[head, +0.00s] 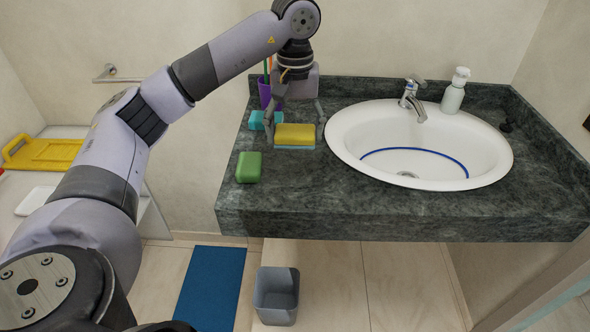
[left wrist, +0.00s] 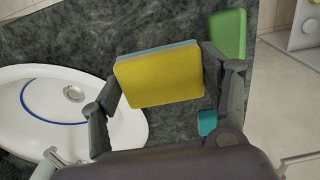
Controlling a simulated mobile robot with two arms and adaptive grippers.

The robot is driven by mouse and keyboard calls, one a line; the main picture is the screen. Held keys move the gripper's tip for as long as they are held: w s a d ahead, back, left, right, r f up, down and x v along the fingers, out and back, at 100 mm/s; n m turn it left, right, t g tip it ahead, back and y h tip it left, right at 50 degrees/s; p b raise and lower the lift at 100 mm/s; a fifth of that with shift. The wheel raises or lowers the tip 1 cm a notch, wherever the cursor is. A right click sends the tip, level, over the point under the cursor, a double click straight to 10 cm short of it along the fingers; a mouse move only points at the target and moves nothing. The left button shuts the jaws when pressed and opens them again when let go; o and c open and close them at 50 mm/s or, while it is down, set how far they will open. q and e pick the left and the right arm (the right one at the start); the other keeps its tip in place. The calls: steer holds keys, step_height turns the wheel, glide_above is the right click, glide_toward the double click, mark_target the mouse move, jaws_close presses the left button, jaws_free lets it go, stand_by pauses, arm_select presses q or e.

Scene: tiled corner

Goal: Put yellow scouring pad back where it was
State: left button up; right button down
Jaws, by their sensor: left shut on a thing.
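The yellow scouring pad (head: 295,133) is at the left part of the dark counter, left of the sink. My left gripper (head: 296,137) points down with one finger on each side of it and is shut on it. The left wrist view shows the yellow pad (left wrist: 160,77) between the fingers of the left gripper (left wrist: 165,88). A light blue strip shows along one edge of the pad; I cannot tell whether it is a layer of the pad or a separate thing under it. Whether the pad touches the counter is unclear. My right gripper is out of view.
A green block (head: 248,167) lies near the counter's left edge. A teal sponge (head: 257,121) and a purple cup (head: 265,93) stand behind the pad. The white sink (head: 340,135) holds a blue ring, with a soap dispenser (head: 453,97) behind. The counter (head: 330,205) is clear in front.

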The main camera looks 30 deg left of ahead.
mark_target(295, 179)
arm_select(q)
step_height(295, 179, down, 10)
steer(key=shift+s+f+p, duration=0.1)
steer(key=shift+f+p, duration=0.05)
steer(key=shift+p, duration=0.45)
steer(key=shift+f, duration=0.1)
steer(key=shift+f, duration=0.15)
steer(key=o, duration=1.1)
